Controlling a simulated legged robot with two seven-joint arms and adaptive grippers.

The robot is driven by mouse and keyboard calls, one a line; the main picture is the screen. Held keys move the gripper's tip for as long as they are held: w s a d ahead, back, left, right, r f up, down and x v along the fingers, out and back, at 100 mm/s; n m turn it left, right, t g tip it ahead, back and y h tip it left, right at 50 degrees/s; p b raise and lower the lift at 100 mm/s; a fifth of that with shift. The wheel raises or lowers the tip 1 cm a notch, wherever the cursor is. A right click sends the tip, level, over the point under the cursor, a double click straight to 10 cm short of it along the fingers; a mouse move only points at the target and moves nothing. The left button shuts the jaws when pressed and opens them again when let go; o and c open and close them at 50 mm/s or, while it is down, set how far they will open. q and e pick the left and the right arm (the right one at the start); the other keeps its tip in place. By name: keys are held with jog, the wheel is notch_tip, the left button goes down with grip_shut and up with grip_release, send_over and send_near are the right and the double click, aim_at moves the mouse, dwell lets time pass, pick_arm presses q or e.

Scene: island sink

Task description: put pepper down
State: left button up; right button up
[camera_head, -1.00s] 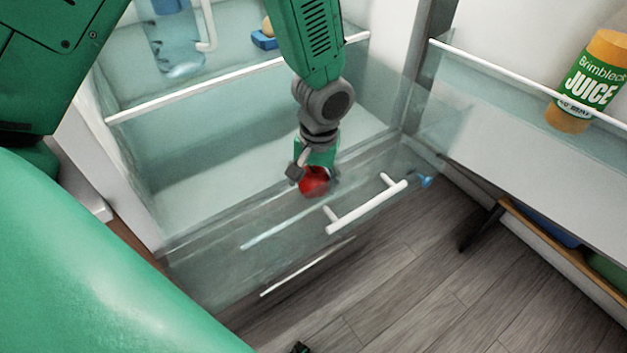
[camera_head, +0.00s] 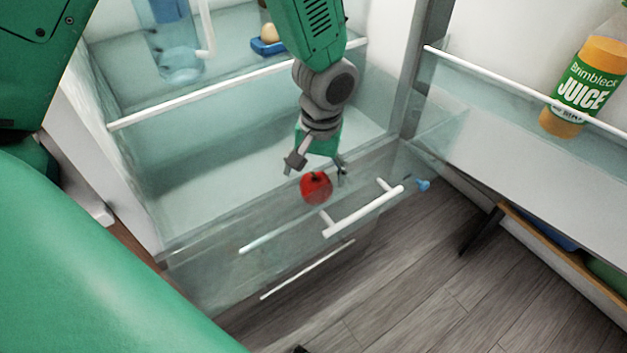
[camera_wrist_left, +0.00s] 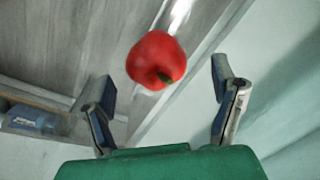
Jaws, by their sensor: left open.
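A red pepper (camera_head: 316,187) with a small green stem shows below my left gripper (camera_head: 316,168), behind or inside the clear drawer front (camera_head: 285,235) of the fridge. My left gripper is open, with a finger on each side above the pepper and no contact visible. In the left wrist view the pepper (camera_wrist_left: 157,60) appears beyond and between the spread fingertips (camera_wrist_left: 163,85). What the pepper rests on is hard to tell through the clear plastic. My right gripper is not in view.
A white drawer handle (camera_head: 364,212) sticks out in front. A juice bottle (camera_head: 583,88) stands in the open door's shelf on the right. A clear shelf above holds a blue egg tray (camera_head: 268,47) and a clear pitcher (camera_head: 175,40). The drawer's left part is empty.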

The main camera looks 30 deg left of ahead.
aim_at(317, 179)
pick_arm(q)
jog(key=r, duration=0.4)
jog(key=r+p, duration=0.1)
jog(key=r, duration=0.2)
jog(key=shift+d, duration=0.25)
jog(key=shift+a+r, duration=0.15)
jog(key=shift+r, duration=0.35)
jog(key=shift+r, duration=0.1)
